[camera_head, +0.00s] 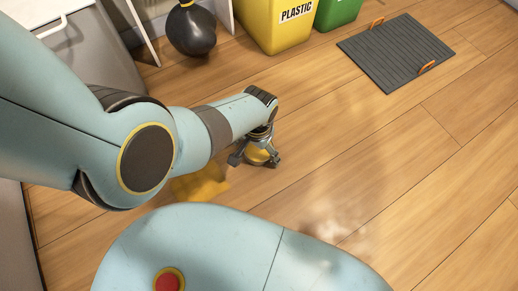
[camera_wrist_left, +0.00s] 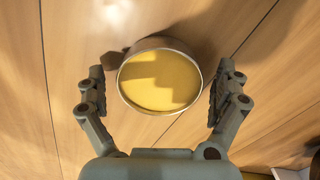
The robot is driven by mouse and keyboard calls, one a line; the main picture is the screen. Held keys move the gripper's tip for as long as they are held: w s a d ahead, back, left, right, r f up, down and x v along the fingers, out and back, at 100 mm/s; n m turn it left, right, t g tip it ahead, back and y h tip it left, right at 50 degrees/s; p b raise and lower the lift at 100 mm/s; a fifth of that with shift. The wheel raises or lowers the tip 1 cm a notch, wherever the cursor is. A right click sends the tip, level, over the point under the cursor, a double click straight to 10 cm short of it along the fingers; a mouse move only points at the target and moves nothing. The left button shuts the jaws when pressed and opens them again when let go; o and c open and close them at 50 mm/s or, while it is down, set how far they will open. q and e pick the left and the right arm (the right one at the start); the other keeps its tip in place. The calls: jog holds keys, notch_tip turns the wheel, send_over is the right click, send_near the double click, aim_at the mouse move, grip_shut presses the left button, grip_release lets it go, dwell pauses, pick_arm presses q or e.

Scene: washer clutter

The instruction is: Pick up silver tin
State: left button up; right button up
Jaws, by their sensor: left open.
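The silver tin (camera_wrist_left: 124,91) is round with a thin metal rim and a yellow face turned to the camera. It sits between the two fingers of my left gripper (camera_wrist_left: 162,80) in the left wrist view, with a gap on each side. My left gripper is open. In the head view my left gripper (camera_head: 256,161) points down low over the wooden floor, and a yellow part of the tin (camera_head: 257,154) shows between its fingers; the rest is hidden. My right gripper is not in view.
A yellow patch (camera_head: 205,185) lies on the floor, partly hidden by my arm. A grey mat (camera_head: 396,52) with orange handles lies right.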

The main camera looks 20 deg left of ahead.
pick_arm(q)
jog(key=c, duration=1.4)
